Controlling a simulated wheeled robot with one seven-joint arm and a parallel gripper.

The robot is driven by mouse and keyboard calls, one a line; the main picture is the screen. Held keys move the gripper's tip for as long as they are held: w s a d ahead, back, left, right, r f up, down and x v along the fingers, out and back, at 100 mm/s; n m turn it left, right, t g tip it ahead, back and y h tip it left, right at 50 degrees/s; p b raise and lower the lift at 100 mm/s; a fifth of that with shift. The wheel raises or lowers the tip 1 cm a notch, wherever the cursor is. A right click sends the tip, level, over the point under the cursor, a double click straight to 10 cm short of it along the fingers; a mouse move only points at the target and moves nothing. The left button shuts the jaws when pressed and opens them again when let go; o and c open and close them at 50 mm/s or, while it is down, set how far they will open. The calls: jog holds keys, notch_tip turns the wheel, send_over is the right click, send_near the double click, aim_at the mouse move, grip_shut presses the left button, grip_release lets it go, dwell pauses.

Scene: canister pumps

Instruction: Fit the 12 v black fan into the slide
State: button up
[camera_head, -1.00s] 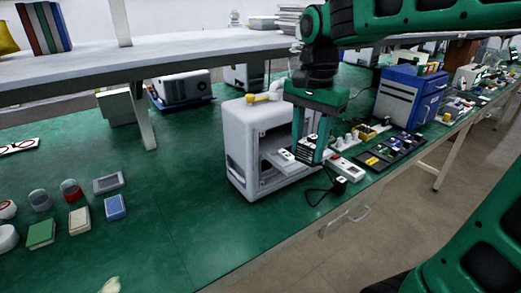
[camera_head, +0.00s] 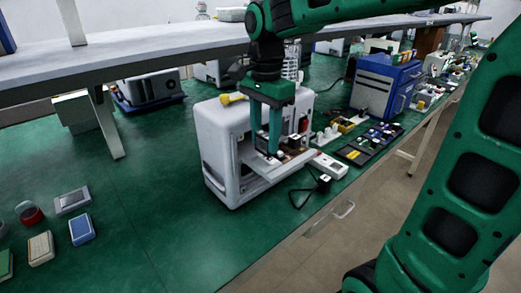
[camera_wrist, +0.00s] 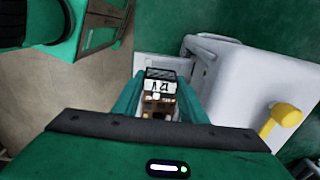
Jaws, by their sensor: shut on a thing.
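My gripper (camera_head: 266,150) points down over the open front of the white pump housing (camera_head: 222,130). It is shut on the black fan (camera_wrist: 161,84), which shows between the fingers in the wrist view with a dark top edge and a pale label. In the head view the fingers and housing hide most of the fan. A pale slide (camera_head: 284,166) sticks out from the housing's open side, below the fingertips. I cannot tell whether the fan touches the slide.
A dark parts tray (camera_head: 368,146) and a blue cabinet (camera_head: 385,88) stand further right.

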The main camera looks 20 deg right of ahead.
aim_at(262, 152)
jog(key=shift+w+a+f, duration=0.15)
jog(key=shift+w+f, duration=0.25)
jog(key=shift+w, duration=0.25)
jog(key=shift+f, duration=2)
jog(key=shift+f, duration=0.2)
